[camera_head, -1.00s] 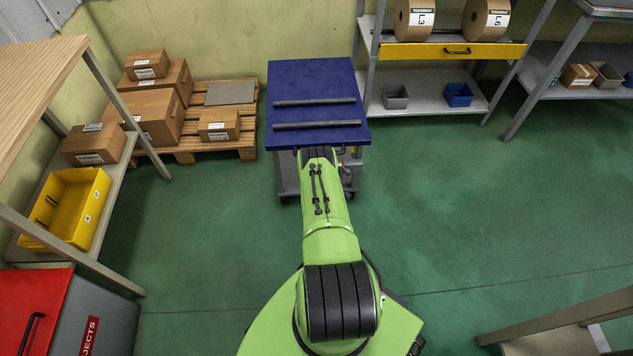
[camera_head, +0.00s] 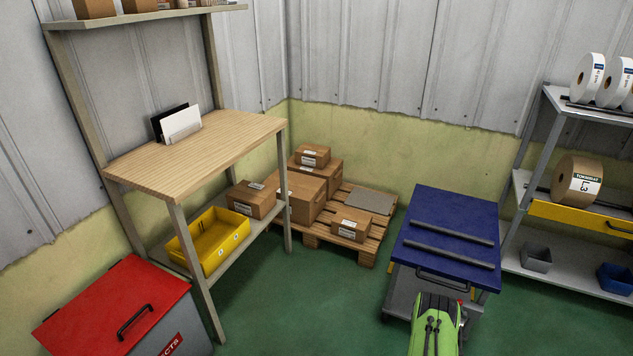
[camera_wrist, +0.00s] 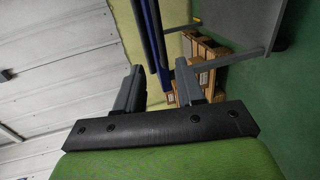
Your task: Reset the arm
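My gripper (camera_wrist: 158,92) shows in the wrist view, with its two dark fingers apart and nothing between them. Beyond the fingers are the blue edge of the cart (camera_wrist: 152,40) and, farther off, boxes on a pallet. In the head view, part of my green arm shows at the bottom, in front of the blue-topped cart (camera_head: 437,216). My gripper is not visible in the head view. Two dark bars (camera_head: 452,242) lie across the cart's top, apart from each other.
A wooden workbench (camera_head: 196,151) stands at the left, with a yellow bin (camera_head: 211,241) on its lower shelf. A red-lidded box (camera_head: 112,303) is at the lower left. A pallet (camera_head: 378,232) with cartons sits behind. A roll shelf (camera_head: 570,212) stands right. Green floor is clear between bench and cart.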

